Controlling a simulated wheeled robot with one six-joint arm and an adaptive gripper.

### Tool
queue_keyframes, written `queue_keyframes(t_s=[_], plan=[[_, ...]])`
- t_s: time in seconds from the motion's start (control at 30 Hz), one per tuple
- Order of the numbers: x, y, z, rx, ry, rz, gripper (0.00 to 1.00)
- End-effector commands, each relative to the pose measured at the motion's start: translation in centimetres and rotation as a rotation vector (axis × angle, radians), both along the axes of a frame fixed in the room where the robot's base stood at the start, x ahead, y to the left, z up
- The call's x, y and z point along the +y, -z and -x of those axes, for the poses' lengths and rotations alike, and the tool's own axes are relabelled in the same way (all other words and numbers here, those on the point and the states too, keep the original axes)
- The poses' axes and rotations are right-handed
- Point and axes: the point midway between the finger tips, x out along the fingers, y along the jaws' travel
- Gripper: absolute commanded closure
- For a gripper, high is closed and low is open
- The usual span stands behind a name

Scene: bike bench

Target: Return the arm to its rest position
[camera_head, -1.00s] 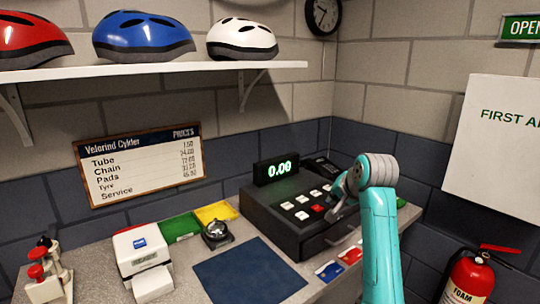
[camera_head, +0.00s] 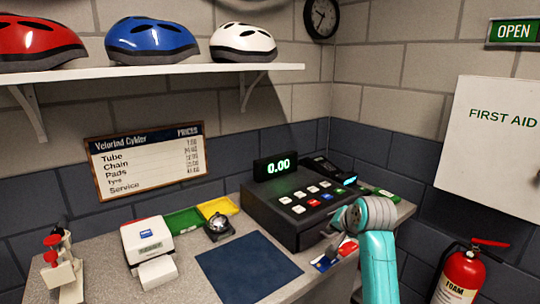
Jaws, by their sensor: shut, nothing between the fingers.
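My gripper (camera_head: 332,240) is at the end of my teal and grey arm, at the lower right of the head view. It is low beside the front right corner of the black cash register (camera_head: 270,220), over the front part of the counter. Its fingers are small in the picture and partly hidden by my wrist; they look shut and hold nothing. I cannot tell whether the fingers touch the register or the cards. The register's display (camera_head: 279,167) reads 0.00.
Cards (camera_head: 324,263) lie by my gripper. A card terminal (camera_head: 328,171) stands behind the register. A blue mat (camera_head: 248,268), bell (camera_head: 219,228), white printer-like device (camera_head: 147,242) and red-knobbed tool (camera_head: 58,265) occupy the counter (camera_head: 100,255). A fire extinguisher (camera_head: 465,277) hangs right; a helmet shelf (camera_head: 150,71) is above.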

Motion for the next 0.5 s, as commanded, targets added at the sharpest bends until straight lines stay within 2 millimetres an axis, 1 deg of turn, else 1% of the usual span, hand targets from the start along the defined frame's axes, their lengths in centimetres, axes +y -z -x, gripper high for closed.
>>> queue_keyframes(t_s=[0.03, 0.07, 0.17, 0.2, 0.27, 0.3, 0.37, 0.5], plan=[[0.0, 1.4, 0.4, -0.002, -0.001, 0.003, 1.00], [0.1, 2.0, 0.6, -0.006, -0.002, 0.006, 1.00], [0.1, 5.0, 1.7, -0.020, -0.005, 0.018, 1.00], [0.1, 6.4, 2.2, -0.026, -0.006, 0.024, 1.00], [0.1, 8.5, 3.2, -0.039, -0.009, 0.033, 1.00], [0.1, 9.9, 3.9, -0.047, -0.011, 0.040, 1.00], [0.2, 11.8, 5.0, -0.062, -0.013, 0.050, 1.00], [0.2, 16.0, 7.9, -0.090, -0.019, 0.075, 1.00]])
